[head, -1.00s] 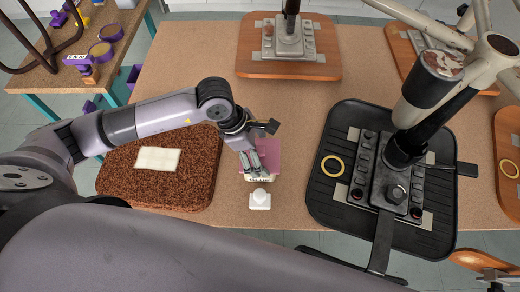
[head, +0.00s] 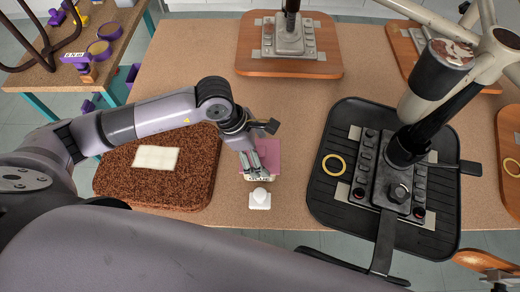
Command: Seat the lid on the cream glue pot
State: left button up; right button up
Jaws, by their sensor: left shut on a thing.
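The cream glue pot (head: 259,178) stands on a mauve square (head: 273,150) near the table's front edge. Only its front, with small dark lettering, shows below my left gripper (head: 254,168). The left gripper points down over the pot with its fingers close together, shut on it as far as I can see; its fingertips partly hide the contact. A white square lid with a round knob (head: 260,198) lies on the table just in front of the pot, apart from the gripper. My right gripper is not in view.
A brown speckled pad (head: 190,186) with a pale cloth (head: 156,157) lies to the left. A black tray (head: 325,195) with a yellow ring (head: 333,165) and dark chair hardware stands to the right. A wooden board (head: 260,68) is behind; the table between is clear.

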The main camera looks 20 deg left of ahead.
pick_arm(q)
jog(key=shift+f+b, duration=0.4)
jog(key=shift+f, duration=0.1)
jog(key=o, duration=1)
jog(key=shift+r, duration=0.1)
jog(key=v, duration=1.2)
jog(key=shift+s, duration=0.1)
